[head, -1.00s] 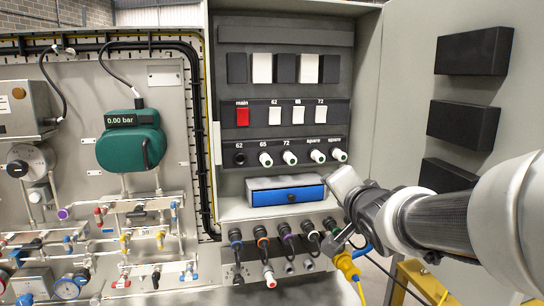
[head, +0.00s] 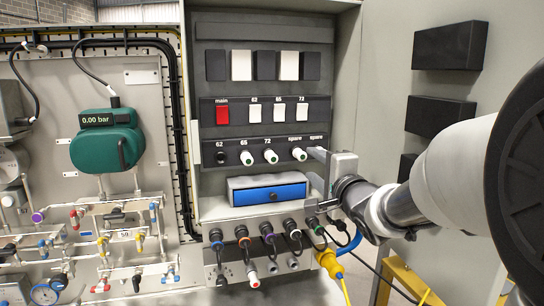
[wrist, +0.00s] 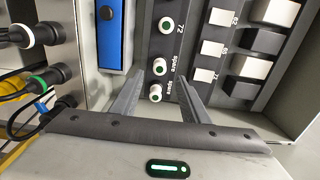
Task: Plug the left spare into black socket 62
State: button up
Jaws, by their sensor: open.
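The black socket 62 (head: 221,157) is at the left end of the lower row on the cabinet and looks empty. The left spare (head: 299,154) is a white plug with a green centre, seated under its "spare" label; it also shows in the wrist view (wrist: 159,66). The right spare (wrist: 155,92) is beside it and is hidden by my gripper in the head view. My gripper (wrist: 161,77) is open and empty, its fingers pointing at the panel. In the wrist view both spares appear in the gap between the fingers; contact cannot be told.
White plugs 65 (head: 246,158) and 72 (head: 271,156) sit between socket 62 and the spares. A blue-fronted drawer (head: 273,193) juts out below the row. Cabled connectors (head: 267,230) hang lower down. Switches (head: 255,112) are above; the cabinet side wall is at right.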

aim_at(303, 157)
jog(key=w, duration=0.2)
jog(key=w+a, duration=0.1)
jog(key=w, duration=0.5)
jog(key=shift+a, duration=0.35)
jog(key=shift+p, duration=0.35)
dwell(0.8)
grip_shut()
jog(key=shift+s+d, duration=0.1)
jog(key=shift+s+d+p, duration=0.1)
jog(key=shift+s+d, duration=0.1)
jog(key=shift+s, duration=0.75)
jog(key=shift+s+d+p, duration=0.15)
jog(key=shift+s, duration=0.75)
jog(key=shift+s+d+p, duration=0.1)
jog(key=shift+s+d, duration=0.1)
jog(key=shift+s, duration=0.75)
